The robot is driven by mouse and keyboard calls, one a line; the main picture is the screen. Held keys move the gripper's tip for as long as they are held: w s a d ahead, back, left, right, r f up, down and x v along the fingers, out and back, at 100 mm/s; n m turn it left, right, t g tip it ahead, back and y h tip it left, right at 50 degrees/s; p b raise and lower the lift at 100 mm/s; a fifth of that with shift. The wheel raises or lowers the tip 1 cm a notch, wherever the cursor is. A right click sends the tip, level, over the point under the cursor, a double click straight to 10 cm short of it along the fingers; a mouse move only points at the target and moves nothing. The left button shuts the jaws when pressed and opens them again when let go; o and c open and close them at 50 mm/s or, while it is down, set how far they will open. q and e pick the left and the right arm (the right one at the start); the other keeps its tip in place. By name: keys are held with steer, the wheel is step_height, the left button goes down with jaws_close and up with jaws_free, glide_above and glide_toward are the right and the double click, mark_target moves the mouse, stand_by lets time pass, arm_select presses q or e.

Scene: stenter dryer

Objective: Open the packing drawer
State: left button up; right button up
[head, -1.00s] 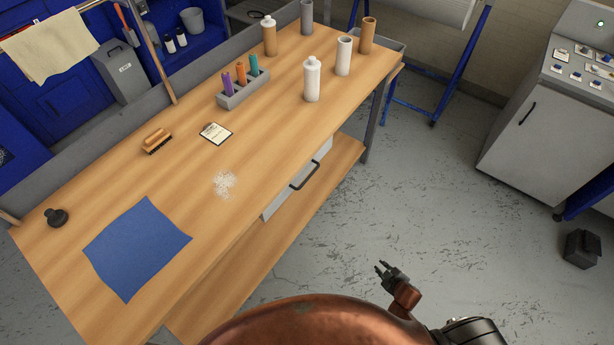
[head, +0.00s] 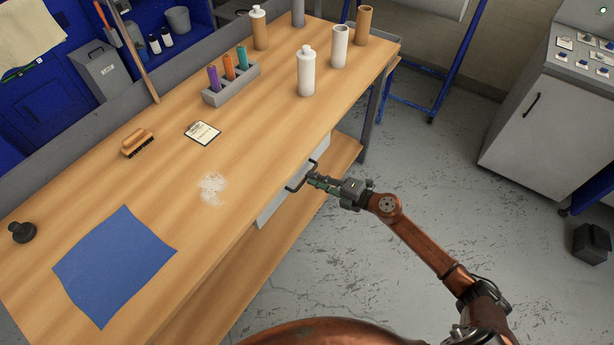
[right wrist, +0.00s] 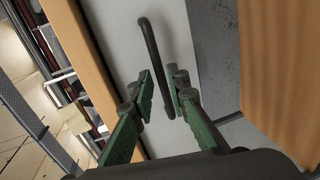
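The packing drawer (head: 275,207) is a light grey front under the edge of the wooden table, and it looks closed. Its dark bar handle (head: 297,184) stands out from the front. My right gripper (head: 312,179) is at the handle in the head view. In the right wrist view, the two green-padded fingers (right wrist: 161,97) are apart, and the handle (right wrist: 153,60) runs down between their tips. I cannot tell whether a finger touches it. The drawer front (right wrist: 120,45) fills the middle of that view. My left gripper is not in view.
The table (head: 215,230) holds a blue cloth (head: 113,265), a brush (head: 137,143), a clipboard (head: 203,133), a tube rack (head: 231,85) and a white bottle (head: 306,72). A lower shelf (head: 262,245) runs beneath. The floor (head: 430,180) right of the table is clear.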

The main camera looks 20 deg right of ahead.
steer(key=shift+x, duration=1.65)
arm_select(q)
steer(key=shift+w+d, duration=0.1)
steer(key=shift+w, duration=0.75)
arm_select(e)
steer(key=shift+c, duration=0.2)
jaws_close()
steer(key=shift+d, duration=0.1)
